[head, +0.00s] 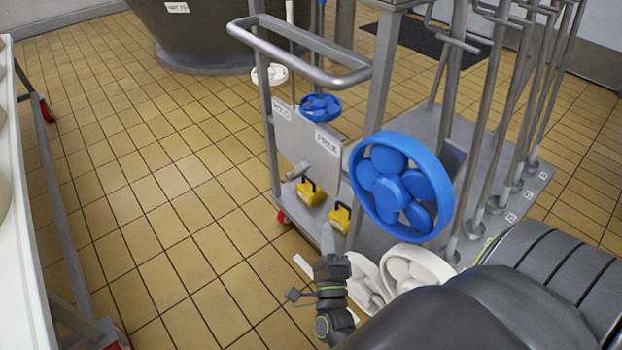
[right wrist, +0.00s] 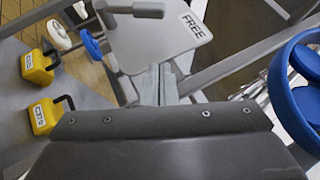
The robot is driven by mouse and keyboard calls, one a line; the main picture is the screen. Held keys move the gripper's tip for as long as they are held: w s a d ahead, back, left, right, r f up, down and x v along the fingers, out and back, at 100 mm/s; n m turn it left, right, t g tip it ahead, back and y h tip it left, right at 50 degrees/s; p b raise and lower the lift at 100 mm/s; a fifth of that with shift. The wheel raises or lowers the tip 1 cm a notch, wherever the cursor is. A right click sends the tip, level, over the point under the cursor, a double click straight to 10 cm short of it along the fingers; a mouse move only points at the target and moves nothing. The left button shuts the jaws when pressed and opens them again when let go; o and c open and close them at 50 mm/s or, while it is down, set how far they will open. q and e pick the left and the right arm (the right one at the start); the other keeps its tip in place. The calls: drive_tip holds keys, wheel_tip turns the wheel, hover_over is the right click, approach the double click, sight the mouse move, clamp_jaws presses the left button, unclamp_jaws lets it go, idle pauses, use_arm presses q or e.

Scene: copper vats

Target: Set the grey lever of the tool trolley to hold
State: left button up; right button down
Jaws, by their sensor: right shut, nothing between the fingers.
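The tool trolley (head: 355,75) is a grey metal frame with a looped push handle. A light grey plate on its side carries a label at the left that seems to read HOLD (head: 283,108) and a FREE label (head: 328,143) at the right. The grey lever (head: 299,170) is a short bar in front of the plate; in the right wrist view the lever (right wrist: 135,9) points towards the FREE label (right wrist: 193,25). My right gripper (head: 328,238) is shut and empty, below and right of the lever, apart from it. Its fingertips (right wrist: 161,85) show below the plate. My left gripper is out of view.
Two yellow padlocks (head: 310,191) sit on the trolley's lower shelf. A large blue spoked wheel (head: 400,187) and white wheels (head: 412,268) stand close to my right arm. Long rods stand at the right. Tiled floor at the left is clear, up to a white table edge (head: 20,230).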

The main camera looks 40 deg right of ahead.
sight(298, 171)
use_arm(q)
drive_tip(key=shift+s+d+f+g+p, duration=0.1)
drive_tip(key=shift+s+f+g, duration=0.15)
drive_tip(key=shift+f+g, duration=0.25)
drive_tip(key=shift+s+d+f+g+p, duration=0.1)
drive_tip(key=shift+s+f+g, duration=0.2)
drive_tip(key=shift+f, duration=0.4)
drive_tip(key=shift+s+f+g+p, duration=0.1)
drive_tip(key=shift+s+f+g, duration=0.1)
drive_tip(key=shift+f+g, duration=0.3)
use_arm(e)
drive_tip(key=w+a+x, duration=0.1)
drive_tip(key=a+x, duration=0.1)
drive_tip(key=x, duration=1.1)
drive_tip(key=shift+a+r, duration=0.25)
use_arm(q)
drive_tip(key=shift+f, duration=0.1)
use_arm(e)
drive_tip(key=shift+w, duration=0.1)
